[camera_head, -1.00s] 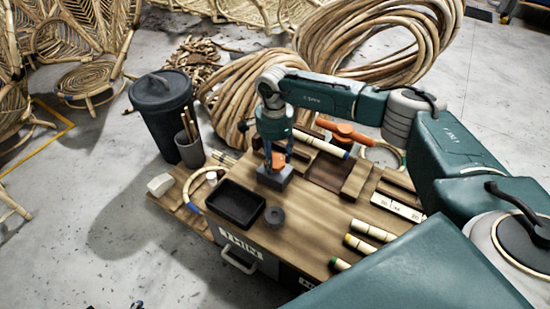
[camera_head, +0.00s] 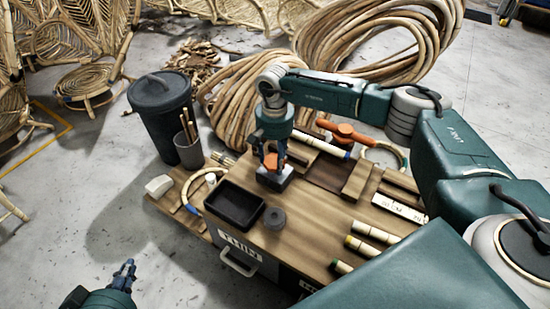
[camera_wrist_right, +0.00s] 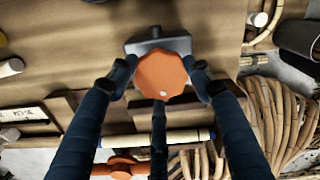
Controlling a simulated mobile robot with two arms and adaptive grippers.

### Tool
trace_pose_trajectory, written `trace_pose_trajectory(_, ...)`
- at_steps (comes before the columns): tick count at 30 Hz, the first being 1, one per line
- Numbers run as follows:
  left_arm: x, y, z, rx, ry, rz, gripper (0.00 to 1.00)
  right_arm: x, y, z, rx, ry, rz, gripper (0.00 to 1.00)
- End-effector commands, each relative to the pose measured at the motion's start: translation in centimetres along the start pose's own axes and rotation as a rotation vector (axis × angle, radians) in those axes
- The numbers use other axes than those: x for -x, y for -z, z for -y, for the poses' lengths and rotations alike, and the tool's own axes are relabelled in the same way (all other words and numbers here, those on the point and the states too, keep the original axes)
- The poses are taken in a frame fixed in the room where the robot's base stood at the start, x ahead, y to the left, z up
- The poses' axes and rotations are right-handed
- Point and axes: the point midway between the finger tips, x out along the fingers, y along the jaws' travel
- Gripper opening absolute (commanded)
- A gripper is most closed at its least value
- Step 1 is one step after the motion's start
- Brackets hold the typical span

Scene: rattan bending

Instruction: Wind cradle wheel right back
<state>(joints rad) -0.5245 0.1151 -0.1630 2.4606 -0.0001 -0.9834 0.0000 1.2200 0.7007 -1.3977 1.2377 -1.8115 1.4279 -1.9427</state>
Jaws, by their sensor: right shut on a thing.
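The cradle wheel is an orange many-sided knob (camera_wrist_right: 161,77) on a dark grey block (camera_head: 272,180) that sits on the wooden bench top. The dark block also shows behind the knob (camera_wrist_right: 158,44). My left gripper (camera_head: 124,272) is at the lower left in the head view, over the floor and away from the bench; its fingers are too small to tell open from shut.
A second orange handle (camera_head: 342,132) lies towards the bench's back, beside a pale rod. A black bin (camera_head: 162,112) stands left of the bench. Rattan coils (camera_head: 375,40) lie behind.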

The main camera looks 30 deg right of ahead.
Motion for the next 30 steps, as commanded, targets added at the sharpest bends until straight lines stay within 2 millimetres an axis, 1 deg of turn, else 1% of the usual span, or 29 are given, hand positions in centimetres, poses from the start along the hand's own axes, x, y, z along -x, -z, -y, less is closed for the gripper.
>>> trace_pose_trajectory(1, -0.04, 0.1, -0.03, 0.0, 0.0, -0.005, 0.0, -0.03, -0.76, 0.68, 0.026, 0.01, 0.013, 0.24)
trace_pose_trajectory(17, -0.09, 0.42, -0.05, 0.0, -0.001, -0.017, 0.0, -0.18, -0.88, 0.49, 0.051, 0.005, 0.016, 0.24)
trace_pose_trajectory(18, -0.09, 0.41, -0.05, 0.0, -0.001, -0.017, 0.0, -0.2, -0.9, 0.49, 0.051, 0.005, 0.016, 0.56)
trace_pose_trajectory(20, -0.09, 0.43, -0.05, 0.0, -0.001, -0.017, 0.0, -0.21, -0.88, 0.46, 0.05, 0.004, 0.016, 0.68)
trace_pose_trajectory(30, -0.08, 0.39, -0.07, 0.0, -0.001, -0.016, 0.0, -0.11, -0.45, 0.18, 0.04, 0.002, 0.01, 0.68)
